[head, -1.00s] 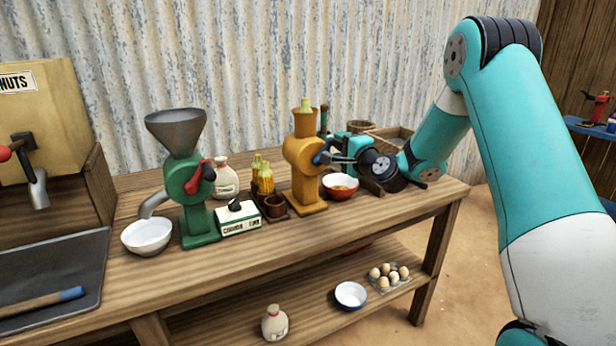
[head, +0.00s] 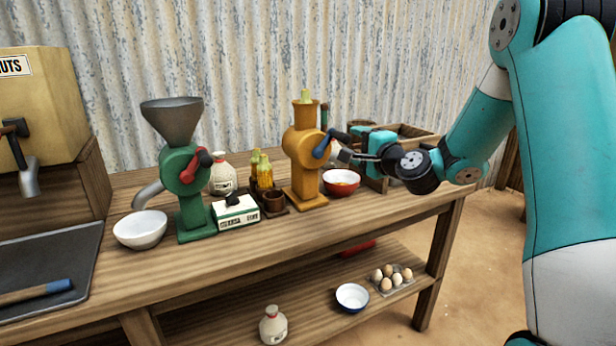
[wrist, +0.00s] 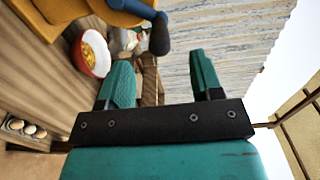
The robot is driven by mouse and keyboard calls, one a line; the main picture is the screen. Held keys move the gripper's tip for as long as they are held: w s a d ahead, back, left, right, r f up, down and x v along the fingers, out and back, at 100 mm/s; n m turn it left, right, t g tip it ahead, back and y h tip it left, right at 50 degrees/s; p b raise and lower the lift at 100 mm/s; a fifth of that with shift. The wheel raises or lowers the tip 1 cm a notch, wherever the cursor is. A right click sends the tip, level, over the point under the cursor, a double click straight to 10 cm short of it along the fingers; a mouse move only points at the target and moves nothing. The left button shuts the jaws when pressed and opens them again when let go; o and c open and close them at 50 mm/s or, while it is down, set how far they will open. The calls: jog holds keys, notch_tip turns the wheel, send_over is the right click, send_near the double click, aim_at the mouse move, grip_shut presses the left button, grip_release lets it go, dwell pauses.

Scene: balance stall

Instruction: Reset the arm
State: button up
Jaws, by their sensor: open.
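My gripper (head: 352,152) is open and empty, in the air to the right of the yellow mill (head: 303,155). Its two teal fingers stand apart in the wrist view (wrist: 163,82), with nothing between them. The mill's blue crank handle (head: 325,144) is just left of the fingertips in the head view; it also shows in the wrist view (wrist: 159,35), apart from the fingers. A red bowl (head: 341,183) with yellow contents sits on the bench below the gripper; it also shows in the wrist view (wrist: 92,53).
A green mill (head: 184,185) with a grey funnel stands at left over a white bowl (head: 140,230). A wooden crate (head: 405,142) is behind my gripper. Eggs (head: 390,277) and a blue-rimmed bowl (head: 352,296) sit on the lower shelf. Open air lies above the bench.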

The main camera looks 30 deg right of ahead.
jog(key=shift+s, duration=0.65)
jog(key=s+a+r+n+g+y+p, duration=0.2)
jog(key=s+a+n+g+y, duration=0.15)
jog(key=a, duration=0.45)
jog(key=s+a+r+n+g+y+p, duration=0.1)
jog(key=s+a+n+g+y+p, duration=0.15)
jog(key=a+n, duration=0.35)
jog(key=s+a+r+n+g+y+p, duration=0.1)
jog(key=s+a+r+n+g+y, duration=0.2)
jog(key=a, duration=0.6)
jog(key=s+a+n+g+h+p, duration=0.1)
jog(key=s+n+g, duration=0.3)
jog(key=s, duration=0.8)
jog(key=s+a+n+g+h+p, duration=0.2)
jog(key=s+n+g+h+p, duration=0.2)
jog(key=s+n, duration=0.4)
jog(key=s+g, duration=0.1)
jog(key=s, duration=0.2)
jog(key=shift+s+a+r, duration=0.25)
jog(key=shift+s+r, duration=0.05)
jog(key=shift+s, duration=0.1)
